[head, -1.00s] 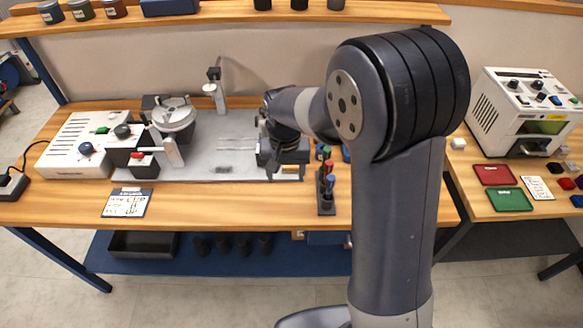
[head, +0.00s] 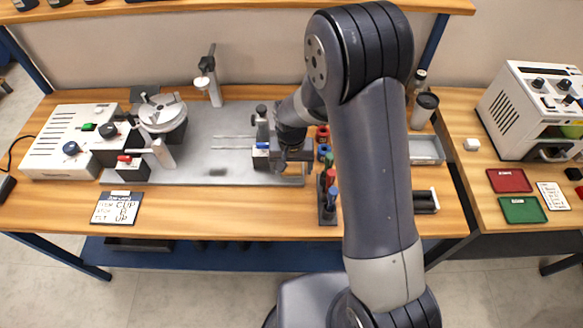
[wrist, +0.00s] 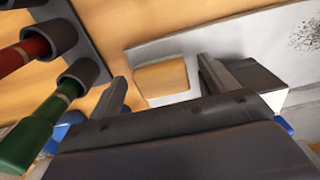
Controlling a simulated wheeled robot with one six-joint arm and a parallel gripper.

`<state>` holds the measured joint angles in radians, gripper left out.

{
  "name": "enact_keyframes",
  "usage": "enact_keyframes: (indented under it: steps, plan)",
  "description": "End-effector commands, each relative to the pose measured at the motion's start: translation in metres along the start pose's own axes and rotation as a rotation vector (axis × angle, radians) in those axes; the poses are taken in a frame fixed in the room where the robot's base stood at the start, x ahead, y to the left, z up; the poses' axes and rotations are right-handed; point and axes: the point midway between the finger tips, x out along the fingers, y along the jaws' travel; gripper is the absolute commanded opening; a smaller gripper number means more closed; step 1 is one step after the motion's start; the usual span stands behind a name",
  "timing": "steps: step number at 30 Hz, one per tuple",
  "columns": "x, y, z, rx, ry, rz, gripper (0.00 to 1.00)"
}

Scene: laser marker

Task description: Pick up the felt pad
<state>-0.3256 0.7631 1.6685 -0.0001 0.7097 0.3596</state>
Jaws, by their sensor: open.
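I cannot make out the felt pad for certain. A small flat tan piece (wrist: 162,78) shows between my fingertips in the wrist view, on the corner of the grey plate (wrist: 195,42); it may be the pad. My gripper (wrist: 160,80) is open with nothing between its fingers, and how far it is above the tan piece is unclear. In the head view my gripper (head: 290,164) is over the right end of the grey plate (head: 235,135), and it hides what lies under it. A small dark patch (head: 217,172) shows near the plate's front edge.
A rack of coloured pens (head: 328,200) stands close to my gripper. A dark block-like fixture (wrist: 240,80) is beside the right finger. A clamp post (head: 262,130) and a rotary fixture (head: 162,115) stand on the plate.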

Motion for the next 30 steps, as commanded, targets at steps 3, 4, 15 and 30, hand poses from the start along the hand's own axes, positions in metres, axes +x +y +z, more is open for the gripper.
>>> enact_keyframes:
  steps: [3,4,15,30]
  plan:
    - [-0.0001,0.0001,0.0000,0.000,0.000,0.000,0.80]
    - [-0.0001,0.0001,0.0000,0.000,0.000,0.000,0.78]
    - [-0.0003,0.0001,0.0000,0.000,0.000,0.000,0.47]
    - [-0.0055,-0.0001,-0.0006,0.000,0.002,-0.001,0.32]
